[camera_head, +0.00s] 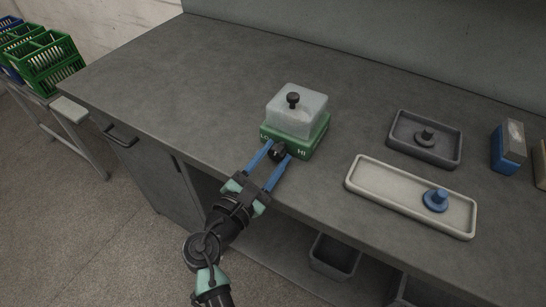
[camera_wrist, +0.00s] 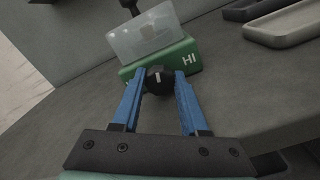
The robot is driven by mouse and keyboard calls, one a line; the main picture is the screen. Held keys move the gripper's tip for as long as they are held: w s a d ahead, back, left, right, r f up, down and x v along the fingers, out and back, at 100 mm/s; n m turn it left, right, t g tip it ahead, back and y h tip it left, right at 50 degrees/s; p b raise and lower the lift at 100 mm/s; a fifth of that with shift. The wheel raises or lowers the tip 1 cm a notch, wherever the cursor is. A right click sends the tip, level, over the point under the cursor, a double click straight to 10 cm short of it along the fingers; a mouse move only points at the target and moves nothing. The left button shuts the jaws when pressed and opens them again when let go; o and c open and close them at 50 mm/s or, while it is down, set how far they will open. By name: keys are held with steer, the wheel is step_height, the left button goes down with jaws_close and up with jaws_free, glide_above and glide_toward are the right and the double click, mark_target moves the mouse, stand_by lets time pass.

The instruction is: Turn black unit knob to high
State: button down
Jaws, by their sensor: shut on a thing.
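The unit (camera_head: 300,152) is a green box with a clear grey cover on top, standing near the front edge of the bench. Its front reads "LO" on the left and "HI" on the right. A black knob (camera_head: 278,152) sits on the front between the labels. My gripper (camera_head: 278,150) reaches it from the front, its two blue fingers shut on the knob's sides. In the wrist view the knob (camera_wrist: 159,79) lies between the fingertips, and its pale pointer mark stands about upright in the picture. The "LO" label is hidden there.
A black knob (camera_head: 293,98) tops the clear cover. To the right are a dark tray (camera_head: 398,147) with a dark part, a pale tray (camera_head: 385,187) with a blue part, and a blue-based block (camera_head: 503,155). The bench left of the unit is clear. Green crates (camera_head: 48,65) stand far left.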

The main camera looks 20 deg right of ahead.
stand_by(0.4)
steer(key=shift+c, duration=2.1)
jaws_free()
